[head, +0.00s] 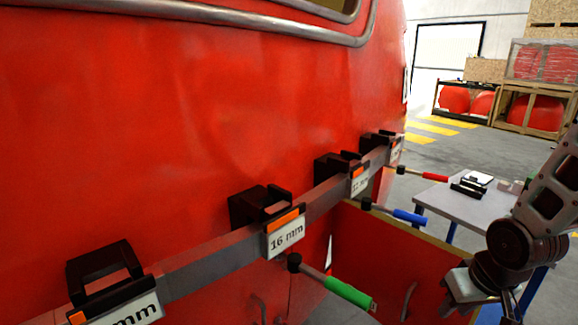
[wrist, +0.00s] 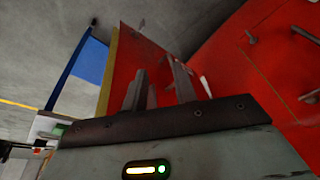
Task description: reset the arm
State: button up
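My arm (head: 540,205) is at the right edge of the head view, folded, in front of a grey table. The end of the arm hangs low there, and my gripper's fingertips cannot be made out in that view. In the wrist view my gripper (wrist: 158,68) shows two grey fingers standing apart with nothing between them. Behind the fingers are a red panel (wrist: 150,50) and grey floor.
A red train body (head: 200,110) fills the left, with a rail (head: 210,265) of black holders and size labels. Tools with green (head: 348,292), blue (head: 410,217) and red (head: 435,177) handles stick out. A grey table (head: 465,205) stands at right.

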jog(key=s+v, duration=0.1)
jog(key=v, duration=0.8)
jog(key=s+a+n+g, duration=0.1)
jog(key=s+a+n, duration=0.2)
jog(key=s+a, duration=0.3)
jog(key=s+a+r+n+g, duration=0.1)
jog(key=s+a+n+g, duration=0.1)
jog(key=s+a+n, duration=0.2)
jog(key=s+a, duration=0.3)
jog(key=a, duration=0.4)
jog(key=shift+s+a+r, duration=0.15)
jog(key=shift+a+r, duration=0.2)
jog(key=shift+a, duration=0.05)
jog(key=shift+d, duration=0.1)
